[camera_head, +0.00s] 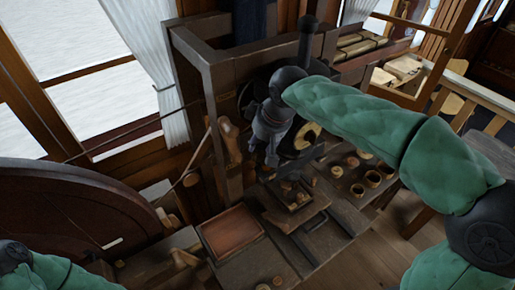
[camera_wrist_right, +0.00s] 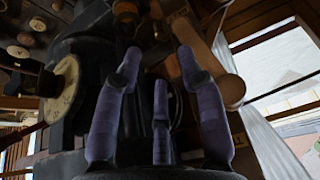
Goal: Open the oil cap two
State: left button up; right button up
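My right gripper (camera_head: 265,150) reaches down in front of the dark metal headstock of a wooden lathe. In the right wrist view its purple-grey fingers (camera_wrist_right: 158,60) stand apart, with no object clearly held between them. Dark machine parts lie beyond the fingertips, including a small dark rounded knob (camera_wrist_right: 125,12). I cannot tell which part is oil cap two; the gripper and arm hide some of the headstock. Whether the fingers touch anything is unclear. My left gripper is outside the views; only part of the left arm shows at the lower left.
A pale round disc (camera_wrist_right: 62,92) and a wooden knob (camera_wrist_right: 228,92) flank the fingers. A tall dark post (camera_head: 306,42) rises behind the gripper. A large wheel (camera_head: 70,225) stands left. A reddish tray (camera_head: 232,234) and several turned rings (camera_head: 373,179) are on the bench.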

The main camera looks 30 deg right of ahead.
jog(key=shift+v, duration=2.1)
